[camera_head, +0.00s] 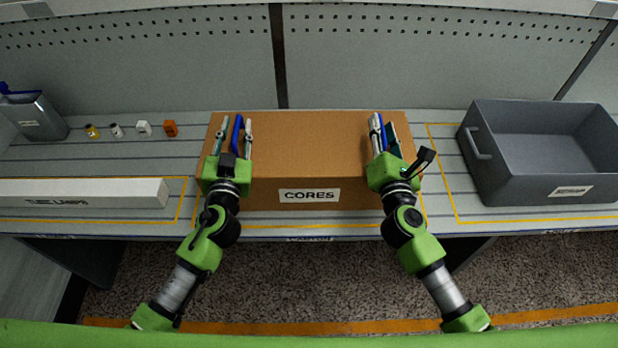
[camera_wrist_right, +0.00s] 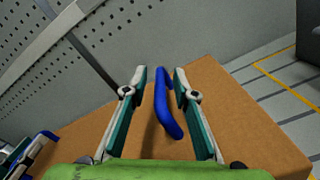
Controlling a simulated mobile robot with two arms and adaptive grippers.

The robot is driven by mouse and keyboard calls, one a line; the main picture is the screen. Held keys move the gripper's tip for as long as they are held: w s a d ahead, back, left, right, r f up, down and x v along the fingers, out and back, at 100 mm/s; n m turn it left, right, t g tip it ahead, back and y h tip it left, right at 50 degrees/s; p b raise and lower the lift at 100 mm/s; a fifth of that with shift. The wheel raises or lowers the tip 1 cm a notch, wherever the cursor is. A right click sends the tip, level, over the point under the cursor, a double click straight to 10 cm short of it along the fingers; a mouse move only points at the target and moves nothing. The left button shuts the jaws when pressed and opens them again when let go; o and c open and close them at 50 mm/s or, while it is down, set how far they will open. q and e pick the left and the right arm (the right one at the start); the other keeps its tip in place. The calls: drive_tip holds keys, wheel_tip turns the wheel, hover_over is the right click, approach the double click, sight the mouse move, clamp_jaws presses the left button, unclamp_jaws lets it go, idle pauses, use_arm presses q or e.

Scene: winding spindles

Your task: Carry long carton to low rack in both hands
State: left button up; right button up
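A long brown carton (camera_head: 310,160) labelled CORES stands on the grey bench in the head view, with a blue handle near each end of its top. My left gripper (camera_head: 234,136) is over the left end, its fingers apart on either side of the left blue handle (camera_head: 238,133). My right gripper (camera_head: 383,134) is over the right end. In the right wrist view the right blue handle (camera_wrist_right: 166,105) stands between the right gripper's open fingers (camera_wrist_right: 160,85), with gaps showing on both sides. No low rack can be made out.
A long white box (camera_head: 80,193) labelled TUBE LAMPS lies at the left. A grey bin (camera_head: 490,175) stands at the right. A grey container (camera_head: 38,117) and several small items, including an orange block (camera_head: 170,128), are at back left. A perforated panel (camera_head: 180,60) rises behind.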

use_arm(q)
drive_tip(key=shift+s, duration=0.2)
use_arm(e)
drive_tip(key=shift+f, duration=0.1)
use_arm(q)
drive_tip(key=s, duration=1.1)
drive_tip(key=shift+s+d, duration=0.15)
drive_tip(key=shift+s, duration=0.15)
use_arm(e)
drive_tip(key=s, duration=1.2)
drive_tip(key=shift+s, duration=0.1)
